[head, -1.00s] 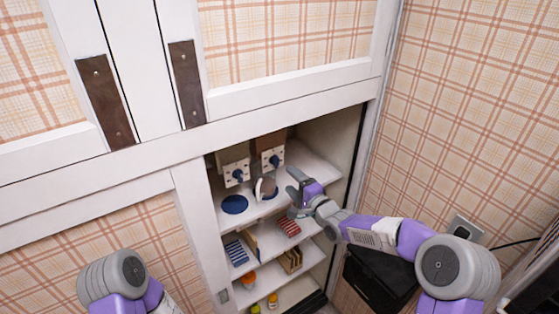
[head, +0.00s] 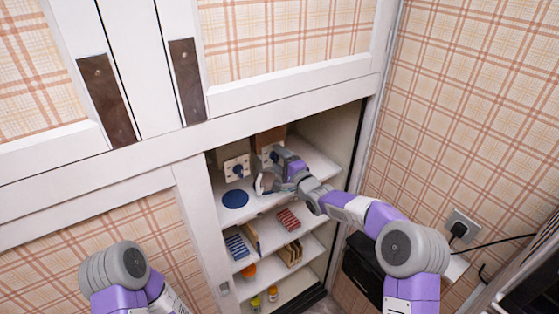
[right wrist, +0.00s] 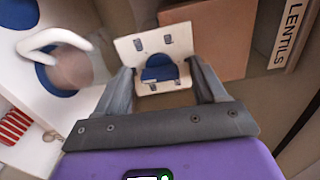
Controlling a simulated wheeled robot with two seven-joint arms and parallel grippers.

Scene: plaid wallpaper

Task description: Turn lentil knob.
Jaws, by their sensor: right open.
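In the right wrist view a blue knob (right wrist: 160,73) sits on a pale square plate (right wrist: 140,50) and shows between my right gripper's (right wrist: 160,80) open fingers. I cannot tell whether the fingers touch it. A sign reading LENTILS (right wrist: 290,30) stands to the right. In the head view my right gripper (head: 279,160) is at the right-hand plate on the upper shelf and largely hides it. A second plate with a blue knob (head: 238,169) is to its left. My left arm shows at the lower left; its gripper is out of view.
A clear container with a white handle (head: 262,184) stands close beside my right gripper, near a blue disc (head: 235,199). Lower shelves hold red (head: 288,219) and blue (head: 237,246) striped packs. The cabinet's right wall is close to my right arm.

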